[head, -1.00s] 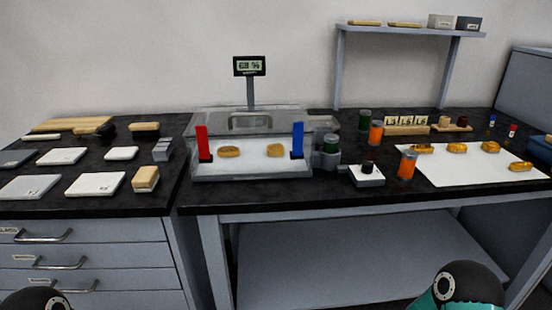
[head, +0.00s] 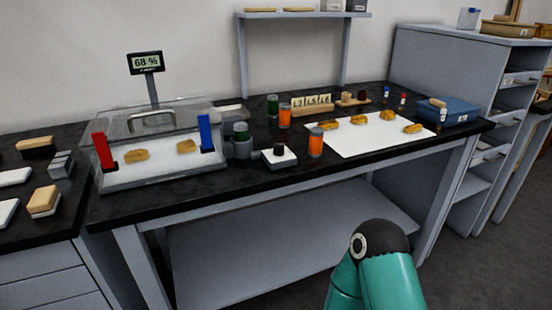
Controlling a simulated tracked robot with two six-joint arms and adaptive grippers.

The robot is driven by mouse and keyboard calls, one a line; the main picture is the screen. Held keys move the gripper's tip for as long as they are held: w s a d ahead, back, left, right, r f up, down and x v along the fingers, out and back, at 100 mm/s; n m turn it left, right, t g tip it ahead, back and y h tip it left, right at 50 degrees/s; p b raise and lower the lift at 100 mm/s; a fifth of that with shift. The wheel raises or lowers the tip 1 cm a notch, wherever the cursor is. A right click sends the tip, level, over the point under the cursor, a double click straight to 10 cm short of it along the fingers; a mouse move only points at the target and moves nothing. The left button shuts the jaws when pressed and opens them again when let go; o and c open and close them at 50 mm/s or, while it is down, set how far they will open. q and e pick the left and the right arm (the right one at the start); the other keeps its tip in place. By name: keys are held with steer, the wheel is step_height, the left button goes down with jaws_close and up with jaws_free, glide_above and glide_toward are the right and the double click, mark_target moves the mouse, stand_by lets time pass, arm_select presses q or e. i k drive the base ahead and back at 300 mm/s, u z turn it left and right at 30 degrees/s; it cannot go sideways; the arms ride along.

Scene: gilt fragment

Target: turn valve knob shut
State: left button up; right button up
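A dark knob (head: 279,150) stands on a small pale block (head: 280,161) on the black bench top; it looks like the valve knob, but its marking and how far it is turned are too small to tell. A clear chamber (head: 170,118) stands to its left, with a red upright post (head: 103,150), a blue upright post (head: 205,132) and two gilt fragments inside. A grey fitting with a dark green-topped jar (head: 240,132) sits between chamber and knob. Neither gripper is in view; only a teal link of my arm shows at the bottom, below the bench.
A display (head: 145,63) above the chamber reads 68 %. A white sheet (head: 372,136) with several gilt pieces lies to the right, then a blue tray (head: 447,112). The bench's front edge (head: 290,182) is clear.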

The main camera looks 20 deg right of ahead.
mark_target(278, 148)
steer(key=z, duration=1.65)
steer(key=i, duration=0.1)
steer(key=u, duration=2.9)
steer(key=k, duration=1.1)
steer(key=z, duration=0.8)
steer(key=i, duration=1)
